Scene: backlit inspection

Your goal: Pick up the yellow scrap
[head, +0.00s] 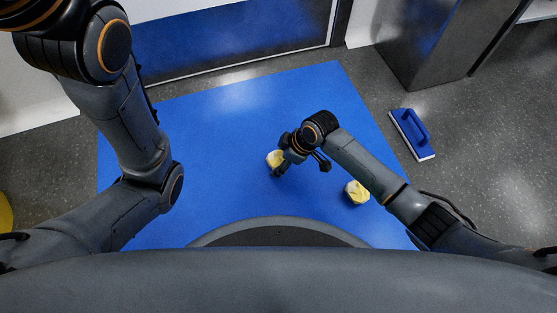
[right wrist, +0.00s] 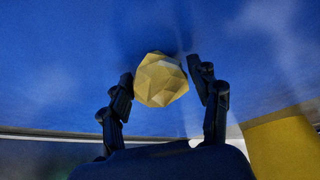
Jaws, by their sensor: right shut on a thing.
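A crumpled, many-sided yellow scrap (head: 275,158) is at the middle of the blue mat (head: 190,170) in the head view. It also shows in the right wrist view (right wrist: 161,80), between the two dark fingers. My right gripper (head: 281,161) is shut on this scrap, low over the mat, and partly hides it in the head view. A second yellow lump (head: 357,192), with pale patches, lies on the mat to the right, close beside my right forearm. My left arm bends up at the left, and its gripper is outside the head view.
A blue block with a handle and a pale base (head: 412,134) lies on the grey floor right of the mat. A dark metal cabinet (head: 430,45) stands behind it. A blue door panel (head: 230,40) is at the back. The mat's left part is clear.

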